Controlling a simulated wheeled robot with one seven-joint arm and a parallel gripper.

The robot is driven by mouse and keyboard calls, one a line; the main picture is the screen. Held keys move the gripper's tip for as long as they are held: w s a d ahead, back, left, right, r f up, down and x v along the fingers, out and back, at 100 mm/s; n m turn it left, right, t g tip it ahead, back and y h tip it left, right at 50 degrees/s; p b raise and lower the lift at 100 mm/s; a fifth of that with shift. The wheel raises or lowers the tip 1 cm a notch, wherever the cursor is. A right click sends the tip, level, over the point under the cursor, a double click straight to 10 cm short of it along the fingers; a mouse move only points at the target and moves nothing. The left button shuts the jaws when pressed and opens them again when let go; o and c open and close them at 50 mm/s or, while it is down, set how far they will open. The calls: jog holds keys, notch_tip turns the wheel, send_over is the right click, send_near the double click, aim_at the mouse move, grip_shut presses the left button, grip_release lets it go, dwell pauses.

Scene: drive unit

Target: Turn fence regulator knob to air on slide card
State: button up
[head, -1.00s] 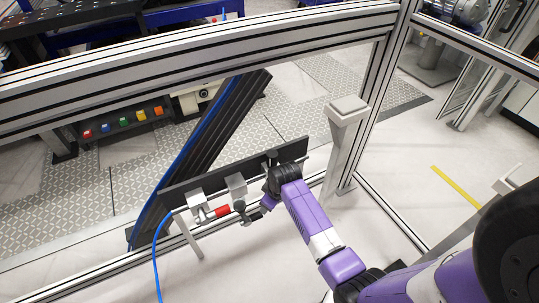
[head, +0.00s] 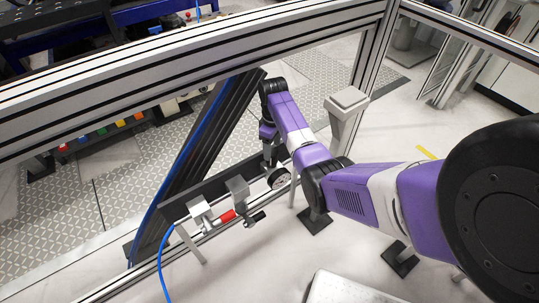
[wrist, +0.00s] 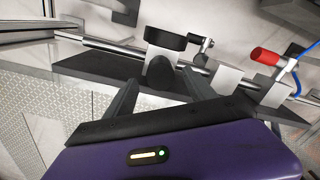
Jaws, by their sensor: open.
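The regulator sits on a pipe along the fence. Its round gauge with a black rim (head: 279,178) shows in the head view, and its black rim also shows in the wrist view (wrist: 165,38). Under the gauge is a black round knob (wrist: 160,73), between and beyond my finger tips in the wrist view. My gripper (head: 270,155) points down beside the gauge in the head view. In the wrist view my gripper (wrist: 160,92) is open, with nothing held. I cannot tell whether the fingers touch the knob. A red sleeve (head: 227,216), also in the wrist view (wrist: 265,56), is further along the pipe.
A dark plate (head: 215,190) runs behind the pipe. A metal block (head: 238,187) and a blue hose (head: 160,262) are to the left. The fence rail (head: 200,50) crosses above. A grey post (head: 346,115) stands close at right.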

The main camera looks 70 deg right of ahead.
aim_at(272, 152)
jog(key=shift+f+b, duration=0.3)
jog(key=shift+f, duration=2.2)
jog(key=c, duration=1.4)
